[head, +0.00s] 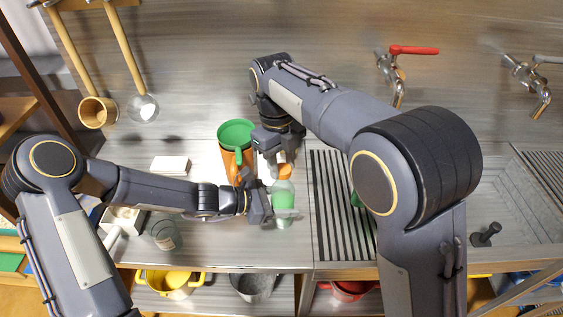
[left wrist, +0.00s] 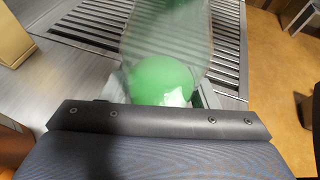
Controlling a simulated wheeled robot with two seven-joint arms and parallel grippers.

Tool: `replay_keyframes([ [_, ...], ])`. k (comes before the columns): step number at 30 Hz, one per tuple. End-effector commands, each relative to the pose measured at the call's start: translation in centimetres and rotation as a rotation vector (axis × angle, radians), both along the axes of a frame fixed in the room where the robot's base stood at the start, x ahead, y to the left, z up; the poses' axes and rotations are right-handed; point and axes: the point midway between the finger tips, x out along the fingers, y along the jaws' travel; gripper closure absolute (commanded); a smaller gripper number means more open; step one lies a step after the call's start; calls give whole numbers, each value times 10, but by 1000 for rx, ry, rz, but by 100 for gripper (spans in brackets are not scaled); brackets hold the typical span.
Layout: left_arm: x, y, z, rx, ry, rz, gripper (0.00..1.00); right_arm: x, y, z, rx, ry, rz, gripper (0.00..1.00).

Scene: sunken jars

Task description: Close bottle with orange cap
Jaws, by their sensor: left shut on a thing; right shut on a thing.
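The clear bottle (head: 283,207) with green contents stands upright on the metal counter, left of the ribbed drain area. The left wrist view shows the bottle (left wrist: 163,78) close up, with its green part just beyond the gripper. My left gripper (head: 275,213) is shut on the bottle's body from the left. The orange cap (head: 285,172) is at the top of the bottle. My right gripper (head: 273,160) reaches down from above and is shut on the cap. Its fingers partly hide the cap, so I cannot tell whether it is seated on the neck.
An orange container with a green rim (head: 236,130) stands close behind my grippers. A white block (head: 170,164) and a glass jar (head: 164,235) lie to the left. The ribbed drainboard (head: 335,215) is right of the bottle. A red-handled tap (head: 400,62) is at the back.

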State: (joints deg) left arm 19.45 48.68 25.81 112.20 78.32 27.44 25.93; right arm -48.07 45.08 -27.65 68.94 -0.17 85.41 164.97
Motion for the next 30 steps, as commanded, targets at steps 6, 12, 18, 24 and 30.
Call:
replay_keyframes([
  [6, 0, 0, 0, 0, 0, -1, 100, 1, 0, 0, 0, -1, -141, 87],
  [12, 0, 0, 0, 0, 0, -1, 100, 1, 0, 0, 0, -1, -138, 87],
  [18, 0, 0, 0, 0, 0, -1, 100, 1, 0, 0, 0, -1, -137, 45],
  [24, 0, 0, 0, 0, 0, -1, 100, 0, 0, 0, 0, -1, -136, 45],
  [30, 0, 0, 0, 0, 0, -1, 100, 1, 0, 17, 2, -4, -135, 45],
])
